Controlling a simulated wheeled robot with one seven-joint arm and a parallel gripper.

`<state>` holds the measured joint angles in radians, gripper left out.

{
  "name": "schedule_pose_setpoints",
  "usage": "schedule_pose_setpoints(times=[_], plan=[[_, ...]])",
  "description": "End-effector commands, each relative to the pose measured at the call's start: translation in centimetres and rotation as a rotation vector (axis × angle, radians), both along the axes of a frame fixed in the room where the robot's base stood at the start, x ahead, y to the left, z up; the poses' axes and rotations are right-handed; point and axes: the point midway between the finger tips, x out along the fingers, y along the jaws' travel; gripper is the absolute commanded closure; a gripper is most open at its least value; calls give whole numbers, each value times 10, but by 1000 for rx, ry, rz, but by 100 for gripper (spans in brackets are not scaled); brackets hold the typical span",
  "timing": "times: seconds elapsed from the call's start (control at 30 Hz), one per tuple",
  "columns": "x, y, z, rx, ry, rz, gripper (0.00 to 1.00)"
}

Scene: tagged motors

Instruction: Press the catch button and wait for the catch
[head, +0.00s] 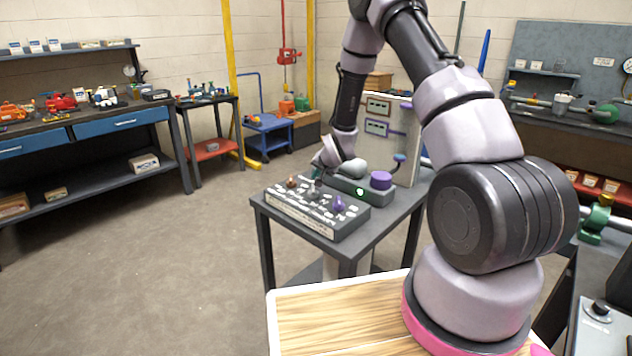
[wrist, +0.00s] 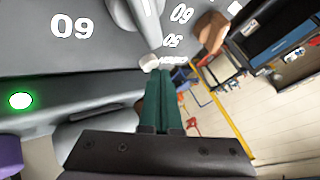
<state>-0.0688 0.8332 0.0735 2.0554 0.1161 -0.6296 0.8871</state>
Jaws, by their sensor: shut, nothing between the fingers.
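My gripper (wrist: 160,72) is shut and empty, its dark green fingers pressed together, pointing at the grey console. Its tips are beside a small pale knob-like part (wrist: 150,62); I cannot tell whether they touch or whether this is the catch button. A round light glows green (wrist: 20,100) on the console, left of the fingers. In the head view the same green light (head: 360,190) shows on the grey console (head: 346,188), near a purple cylinder (head: 381,179).
A pale panel with framed displays (head: 377,107) stands behind. The floor to the left (head: 150,260) is clear.

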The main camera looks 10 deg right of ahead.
Motion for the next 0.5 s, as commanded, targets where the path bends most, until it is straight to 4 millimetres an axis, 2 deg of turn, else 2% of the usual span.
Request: schedule_pose_setpoints(times=[0.23,0.5], plan=[[0,0,12,0,0,0,100],[0,0,13,0,0,0,100]])
